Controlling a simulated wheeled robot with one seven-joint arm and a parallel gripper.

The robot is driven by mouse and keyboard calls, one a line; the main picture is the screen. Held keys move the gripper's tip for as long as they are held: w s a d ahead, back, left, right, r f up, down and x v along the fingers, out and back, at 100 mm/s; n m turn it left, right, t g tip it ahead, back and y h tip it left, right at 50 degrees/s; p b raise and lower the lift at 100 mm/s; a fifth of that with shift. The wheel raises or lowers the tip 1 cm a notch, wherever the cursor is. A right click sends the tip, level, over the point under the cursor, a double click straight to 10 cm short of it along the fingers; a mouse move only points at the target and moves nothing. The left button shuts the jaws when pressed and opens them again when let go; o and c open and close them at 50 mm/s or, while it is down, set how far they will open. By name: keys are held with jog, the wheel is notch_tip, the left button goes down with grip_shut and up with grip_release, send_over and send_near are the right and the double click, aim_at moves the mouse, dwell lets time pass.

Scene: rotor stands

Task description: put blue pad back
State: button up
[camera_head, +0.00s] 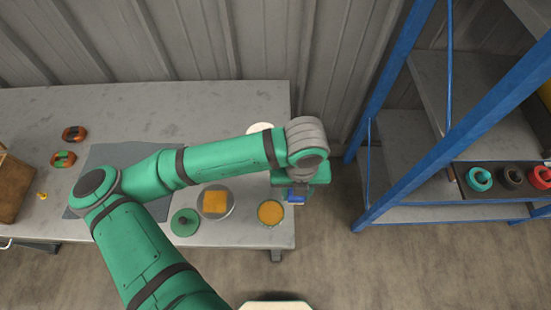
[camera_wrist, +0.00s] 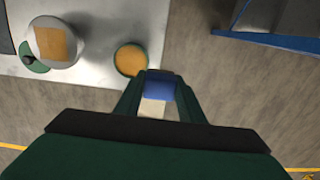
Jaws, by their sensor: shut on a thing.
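My gripper (camera_wrist: 158,92) is shut on a blue pad (camera_wrist: 159,86), which shows between its fingertips in the wrist view. In the head view the blue pad (camera_head: 296,198) hangs under my wrist, just off the right edge of the table, with floor below it. A round dish with an orange inside (camera_head: 271,212) stands on the table just left of the pad. A grey round stand (camera_head: 230,206) with a square orange pad (camera_head: 215,202) on it is further left. My wrist hides part of the held pad in the head view.
A green disc with a dark knob (camera_head: 185,222) lies by the grey stand. A blue-framed shelf (camera_head: 394,125) on the right holds green, dark and red round parts. A brown box (camera_head: 12,190) and two ring-shaped parts are at the table's left. Floor is clear between table and shelf.

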jog(key=shift+w, duration=0.4)
jog(key=w+a+f, duration=0.1)
jog(key=w, duration=0.2)
jog(key=w+a+f, duration=0.1)
jog(key=w+f, duration=0.1)
jog(key=w, duration=0.1)
jog(key=w+a+f, duration=0.1)
jog(key=w, duration=0.1)
jog(key=shift+w+a+f, duration=0.15)
jog(key=shift+w+a, duration=0.25)
jog(key=w+f, duration=0.1)
jog(key=f, duration=0.1)
jog(key=w+a+f, duration=0.1)
jog(key=w+f, duration=0.1)
jog(key=shift+w+a+f, duration=0.1)
jog(key=shift+f, duration=0.2)
jog(key=shift+w+a+f, duration=0.2)
jog(key=shift+w+f, duration=0.25)
jog(key=shift+f, duration=1.6)
jog(key=shift+f, duration=0.15)
jog(key=o, duration=0.9)
